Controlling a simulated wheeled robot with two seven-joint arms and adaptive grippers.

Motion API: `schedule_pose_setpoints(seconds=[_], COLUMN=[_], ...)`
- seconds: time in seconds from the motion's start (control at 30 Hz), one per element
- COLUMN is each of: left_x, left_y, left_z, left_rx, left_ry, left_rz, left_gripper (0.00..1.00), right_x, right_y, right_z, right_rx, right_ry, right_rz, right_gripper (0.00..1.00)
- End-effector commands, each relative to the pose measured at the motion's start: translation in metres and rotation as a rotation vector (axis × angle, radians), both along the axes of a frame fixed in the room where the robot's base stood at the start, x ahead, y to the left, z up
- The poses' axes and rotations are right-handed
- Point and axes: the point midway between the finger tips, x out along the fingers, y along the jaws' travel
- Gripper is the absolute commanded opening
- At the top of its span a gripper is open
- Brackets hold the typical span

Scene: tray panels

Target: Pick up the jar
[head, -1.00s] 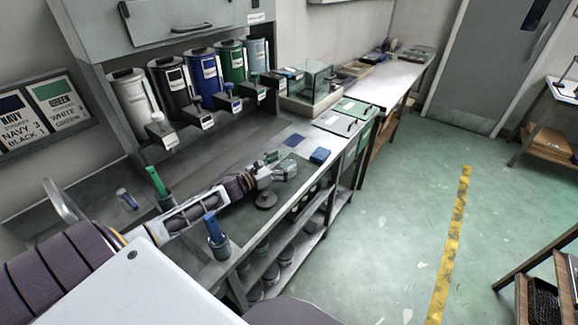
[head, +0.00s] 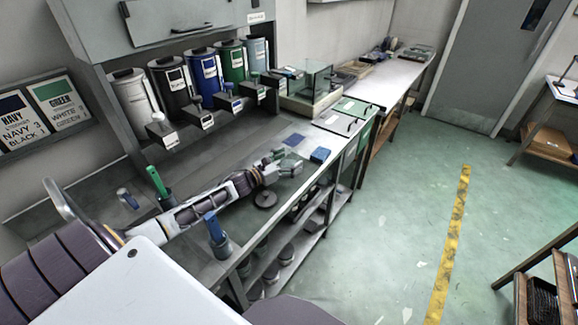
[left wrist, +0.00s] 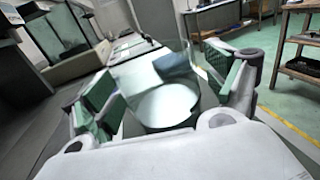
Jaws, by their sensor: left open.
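The jar (left wrist: 168,104) looks like a clear glass vessel with a pale round base. In the left wrist view it stands between the two green-padded fingers of my left gripper (left wrist: 170,92). The fingers are spread apart on either side of it, and I cannot tell whether either one touches the glass. In the head view my left gripper (head: 289,161) is low over the bench. The jar is hard to make out there, because it is clear and partly hidden by the fingers. My right gripper is not in view.
A dark round disc (head: 265,199) lies on the bench beside my left wrist. A blue block (head: 320,155) and a blue patch (head: 293,140) lie beyond the gripper. Several colored canisters line the back.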

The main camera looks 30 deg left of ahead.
Motion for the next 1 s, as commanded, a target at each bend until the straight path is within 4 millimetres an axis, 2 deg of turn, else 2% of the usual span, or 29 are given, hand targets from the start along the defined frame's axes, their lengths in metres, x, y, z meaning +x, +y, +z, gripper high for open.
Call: schedule_pose_setpoints(seconds=[0.1, 0.57, 1.0], left_x=[-0.0001, -0.0001, 0.0004], left_y=[0.0, 0.0001, 0.0001], left_z=[0.0001, 0.0001, 0.0045], left_rx=[0.0, 0.0, -0.001], left_ry=[0.0, 0.0, -0.003], left_rz=[0.0, 0.0, 0.0], left_gripper=[0.85, 0.25, 0.24], right_x=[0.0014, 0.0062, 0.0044], right_y=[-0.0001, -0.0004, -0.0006], right_z=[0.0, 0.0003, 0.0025], right_rx=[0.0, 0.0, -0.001], right_ry=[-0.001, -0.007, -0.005], right_rz=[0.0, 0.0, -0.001], right_gripper=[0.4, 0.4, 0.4])
